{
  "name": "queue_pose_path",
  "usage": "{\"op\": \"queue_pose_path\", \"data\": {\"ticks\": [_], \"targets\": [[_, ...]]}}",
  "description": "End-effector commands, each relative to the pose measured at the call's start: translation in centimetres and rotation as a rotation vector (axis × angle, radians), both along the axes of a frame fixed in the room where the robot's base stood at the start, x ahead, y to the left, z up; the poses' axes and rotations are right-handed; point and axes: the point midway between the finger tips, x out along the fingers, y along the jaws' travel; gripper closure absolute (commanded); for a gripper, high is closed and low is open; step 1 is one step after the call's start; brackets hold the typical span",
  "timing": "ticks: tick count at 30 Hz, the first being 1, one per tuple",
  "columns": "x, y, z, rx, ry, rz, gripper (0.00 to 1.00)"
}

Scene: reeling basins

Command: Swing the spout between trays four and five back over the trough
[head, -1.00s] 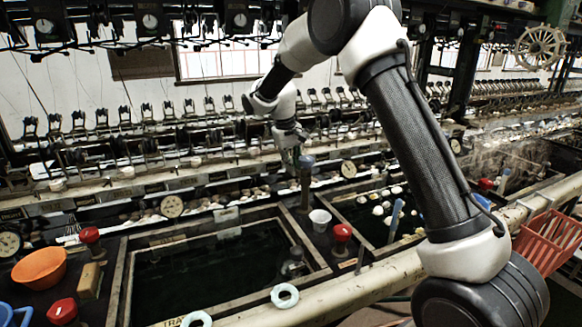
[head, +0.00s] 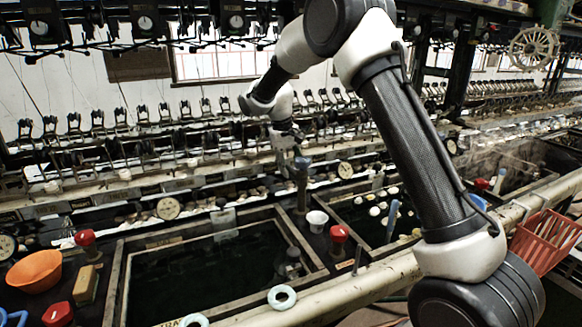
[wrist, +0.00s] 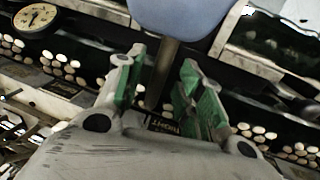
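The spout post (head: 302,188), dark with a blue-grey knob (head: 302,163) on top, stands on the divider between two dark water basins. In the wrist view the blue-grey knob (wrist: 180,14) is large at the top, and its brown stem (wrist: 161,72) runs down between the finger lines. My gripper (head: 290,150) is just behind and left of the knob in the head view. In the wrist view my gripper (wrist: 160,88) has its green-padded fingers well apart, one on each side of the stem. I cannot tell whether either finger touches it. The spout's outlet is not clear.
The left basin (head: 133,290) has a wooden rim; the right basin (head: 394,250) holds pale cocoons and a blue stick.

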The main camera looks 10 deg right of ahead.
Motion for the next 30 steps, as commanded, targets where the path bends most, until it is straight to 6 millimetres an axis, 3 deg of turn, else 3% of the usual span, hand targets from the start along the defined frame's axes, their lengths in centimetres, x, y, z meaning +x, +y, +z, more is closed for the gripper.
{"op": "queue_pose_path", "data": {"ticks": [5, 15, 21, 30], "targets": [[0.0, 0.2, 1.0, 0.000, -0.001, 0.000, 0.63], [-0.3, 1.6, 8.1, 0.002, -0.003, 0.000, 0.63], [-0.4, 2.2, 11.0, 0.001, -0.002, 0.000, 0.63], [-0.5, 2.3, 11.8, 0.000, 0.000, 0.000, 0.63]]}}
